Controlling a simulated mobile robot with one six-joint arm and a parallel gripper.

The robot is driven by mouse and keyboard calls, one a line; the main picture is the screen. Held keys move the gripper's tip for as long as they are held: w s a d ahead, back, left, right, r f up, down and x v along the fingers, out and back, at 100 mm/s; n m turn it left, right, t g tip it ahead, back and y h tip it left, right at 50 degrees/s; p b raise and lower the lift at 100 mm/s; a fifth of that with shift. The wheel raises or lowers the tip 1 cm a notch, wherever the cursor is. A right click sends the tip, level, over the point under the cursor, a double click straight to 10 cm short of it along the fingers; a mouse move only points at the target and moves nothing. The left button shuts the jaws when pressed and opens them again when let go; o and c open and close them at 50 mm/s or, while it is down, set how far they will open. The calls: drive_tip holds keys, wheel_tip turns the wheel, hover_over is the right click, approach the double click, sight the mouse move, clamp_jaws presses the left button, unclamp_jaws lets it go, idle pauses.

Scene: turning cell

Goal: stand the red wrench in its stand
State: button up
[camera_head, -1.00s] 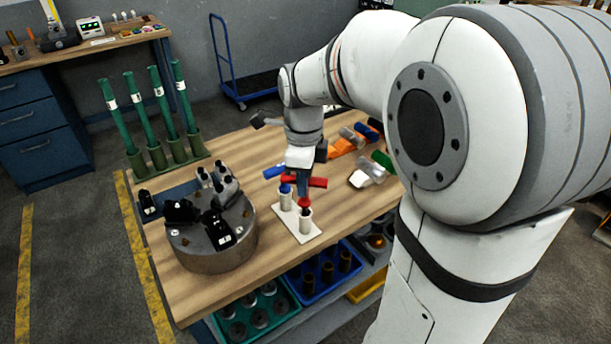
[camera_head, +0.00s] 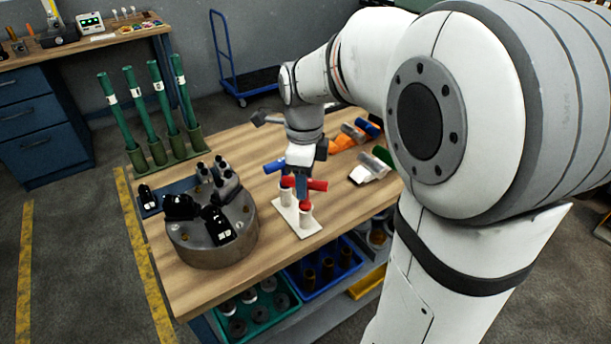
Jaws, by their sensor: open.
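The red wrench (camera_head: 318,185) has a red crossbar handle and stands about upright, its lower end at the front cup of a stand (camera_head: 305,232). The stand is a pale plate with two white cups. How deep the wrench sits in the cup is hard to tell. A blue-handled wrench (camera_head: 274,167) stands at the rear cup, just behind. My gripper (camera_head: 302,185) points down over the red crossbar, which shows on both sides of a finger. The jaws are open; the far finger is hidden, and I cannot tell whether the fingers touch the handle.
A round grey chuck (camera_head: 205,257) with black jaws sits left of the stand. Green tubes (camera_head: 157,100) stand in a rack at the back left. Orange, blue and green-handled items (camera_head: 345,140) lie at the back right. Bare wood (camera_head: 190,283) is clear in front.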

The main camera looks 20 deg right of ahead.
wheel_tip(320, 180, up, 8)
drive_tip(key=shift+f, duration=0.1)
idle(0.4)
idle(0.5)
drive_tip(key=shift+s+f+n+p, duration=0.1)
drive_tip(key=shift+s+n+p, duration=0.25)
drive_tip(key=shift+n, duration=0.15)
drive_tip(key=s+f+n+t, duration=0.1)
drive_tip(key=s+f+n, duration=0.2)
drive_tip(key=s+n, duration=0.3)
drive_tip(key=s+f+n+t, duration=0.1)
drive_tip(key=s+f+n, duration=0.3)
drive_tip(key=n, duration=1.2)
drive_tip(key=shift+s+d+t+p, duration=0.3)
drive_tip(key=shift+s+p, duration=0.1)
drive_tip(key=shift+s, duration=1.25)
